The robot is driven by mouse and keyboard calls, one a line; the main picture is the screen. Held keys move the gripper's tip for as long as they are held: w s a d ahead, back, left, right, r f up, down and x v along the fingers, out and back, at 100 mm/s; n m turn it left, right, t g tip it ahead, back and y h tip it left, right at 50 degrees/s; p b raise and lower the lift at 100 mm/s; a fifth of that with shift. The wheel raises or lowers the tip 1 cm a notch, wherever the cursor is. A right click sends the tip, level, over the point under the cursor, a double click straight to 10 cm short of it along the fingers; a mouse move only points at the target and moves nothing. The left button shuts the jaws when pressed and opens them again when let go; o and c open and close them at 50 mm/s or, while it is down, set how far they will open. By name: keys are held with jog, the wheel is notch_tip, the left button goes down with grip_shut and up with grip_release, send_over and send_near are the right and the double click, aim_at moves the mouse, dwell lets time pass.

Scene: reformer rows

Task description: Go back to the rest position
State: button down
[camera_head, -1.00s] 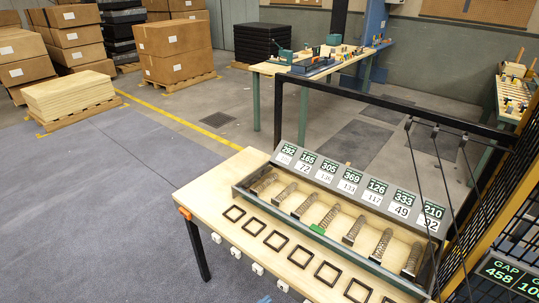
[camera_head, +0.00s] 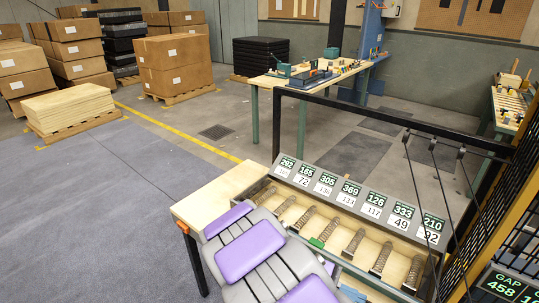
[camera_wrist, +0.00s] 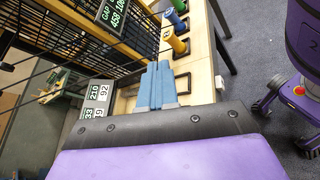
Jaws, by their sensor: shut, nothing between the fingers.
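My gripper (camera_wrist: 158,66) shows in the wrist view as two blue fingers side by side, shut and empty. They point away from the camera, over or close to the bench (camera_wrist: 203,75); I cannot tell their height. In the head view my grey and purple arm covers the front middle of the wooden bench (camera_head: 203,198), and I cannot make out the fingers there.
A grey tray (camera_head: 283,170) holds springs (camera_head: 353,241) in a row under number cards. A black frame and hanging cables stand on the right. Blue and yellow cylinders (camera_wrist: 175,43) stand near the fingers in the wrist view. Open floor (camera_head: 80,205) lies left of the bench.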

jog(key=s+d+r+m+g+y, duration=0.1)
jog(key=s+r+m+y, duration=0.15)
jog(key=s, duration=0.35)
jog(key=s+d+r+m+g+y, duration=0.1)
jog(key=s+r+m+y, duration=0.15)
jog(key=s+y, duration=0.2)
jog(key=s+a+r+m+t+y, duration=0.2)
jog(key=s+a+y, duration=0.4)
jog(key=s, duration=0.4)
jog(key=shift+s+a+r+m+t, duration=0.15)
jog(key=shift+s+a+m+t, duration=0.1)
jog(key=shift+a+m+t, duration=0.5)
jog(key=shift+d, duration=0.1)
